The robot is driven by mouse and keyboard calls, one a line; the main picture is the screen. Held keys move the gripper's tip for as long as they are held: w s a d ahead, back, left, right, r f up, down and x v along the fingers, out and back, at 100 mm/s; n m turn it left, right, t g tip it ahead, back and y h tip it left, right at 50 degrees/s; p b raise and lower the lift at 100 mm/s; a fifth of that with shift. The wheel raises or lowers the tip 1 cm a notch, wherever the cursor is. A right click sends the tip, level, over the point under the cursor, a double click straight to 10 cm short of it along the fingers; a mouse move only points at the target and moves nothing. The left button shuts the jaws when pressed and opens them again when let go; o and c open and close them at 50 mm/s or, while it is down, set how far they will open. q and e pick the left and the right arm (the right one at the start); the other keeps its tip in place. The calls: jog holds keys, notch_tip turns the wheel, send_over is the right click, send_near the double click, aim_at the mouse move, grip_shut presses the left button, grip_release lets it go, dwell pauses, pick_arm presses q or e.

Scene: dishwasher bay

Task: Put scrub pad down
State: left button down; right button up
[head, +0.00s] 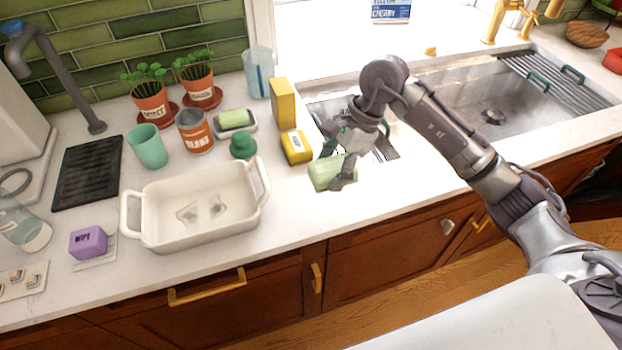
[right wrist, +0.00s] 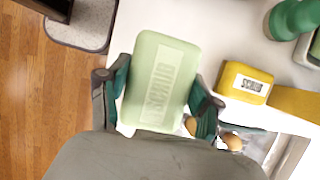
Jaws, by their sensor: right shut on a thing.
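My right gripper (head: 333,168) is shut on a pale green block (head: 325,174), held at the counter's front edge left of the sink. In the right wrist view the green block (right wrist: 160,82) lies between the fingers of my right gripper (right wrist: 158,100); its label is hard to read, perhaps "BUTTER". A separate yellow block, the scrub pad (head: 296,148), lies on the counter to the left of the gripper. It reads "SCRUB" in the right wrist view (right wrist: 244,83), and no finger touches it. I cannot tell whether the green block touches the counter. My left gripper is not in view.
A white baking dish (head: 160,240) stands to the left. A yellow box (head: 283,102), a green knobbed object (head: 243,146) and a soap dish (head: 251,128) stand behind. The sink (head: 450,97) lies to the right. Bare counter (head: 285,205) shows left of the green block.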

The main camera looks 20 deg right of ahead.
aim_at(306, 194)
jog(key=a+f, duration=0.1)
jog(key=w+a, duration=0.1)
jog(key=w+a+f+p, duration=0.1)
jog(key=shift+w+a+f, duration=0.25)
jog(key=shift+a+f, duration=0.05)
jog(key=shift+f, duration=0.05)
notch_tip(306, 194, down, 3)
jog(key=shift+f+p, duration=0.1)
jog(key=shift+p, duration=0.65)
jog(key=shift+f, duration=0.3)
jog(key=shift+f, duration=0.1)
jog(key=shift+f, duration=0.15)
jog(key=o, duration=1)
